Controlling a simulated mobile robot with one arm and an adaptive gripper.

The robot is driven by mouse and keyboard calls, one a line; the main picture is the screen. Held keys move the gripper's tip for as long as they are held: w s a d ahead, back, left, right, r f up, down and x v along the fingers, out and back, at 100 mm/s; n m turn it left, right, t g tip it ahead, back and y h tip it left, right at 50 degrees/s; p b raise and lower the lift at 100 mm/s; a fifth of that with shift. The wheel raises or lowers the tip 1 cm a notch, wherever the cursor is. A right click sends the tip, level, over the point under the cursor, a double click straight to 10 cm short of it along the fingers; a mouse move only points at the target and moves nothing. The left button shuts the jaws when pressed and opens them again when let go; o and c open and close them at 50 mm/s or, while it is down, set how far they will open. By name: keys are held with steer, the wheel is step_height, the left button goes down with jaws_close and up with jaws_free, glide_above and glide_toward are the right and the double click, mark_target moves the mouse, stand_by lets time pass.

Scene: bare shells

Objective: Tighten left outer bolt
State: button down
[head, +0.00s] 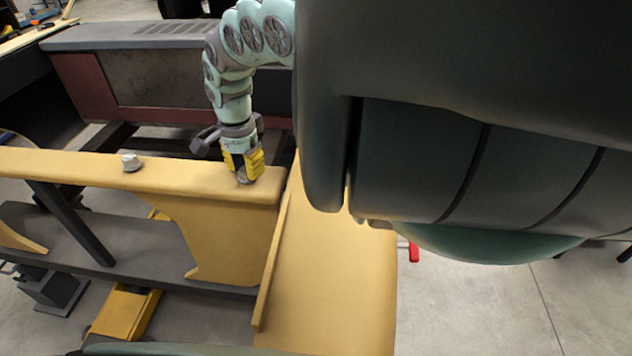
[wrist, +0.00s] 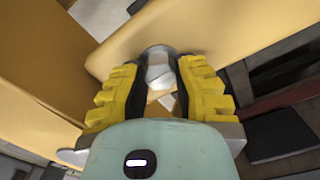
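A grey bolt (head: 243,177) sits on top of the tan beam near the beam's right end in the head view. My gripper (head: 242,165) points down at it with its yellow fingers on either side. In the wrist view the bolt (wrist: 158,66) lies between the two fingertips (wrist: 160,72), and the dark inner pads appear to touch its sides. The fingers hide part of the bolt, and how far it is screwed in cannot be seen. A second grey bolt (head: 131,162) stands on the same beam (head: 75,165) farther left, apart from my gripper.
A tan panel (head: 335,285) runs forward from the beam's right end. A grey and dark red frame (head: 90,85) stands behind the beam. A dark bar (head: 95,245) and a yellow part (head: 125,310) lie below. Concrete floor (head: 480,310) shows at the right.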

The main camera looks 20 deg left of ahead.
steer(key=c, duration=0.6)
jaws_free()
steer(key=shift+r, duration=0.1)
step_height(320, 180, up, 12)
steer(key=shift+w+d, duration=0.1)
steer(key=shift+w, duration=0.05)
stand_by(0.6)
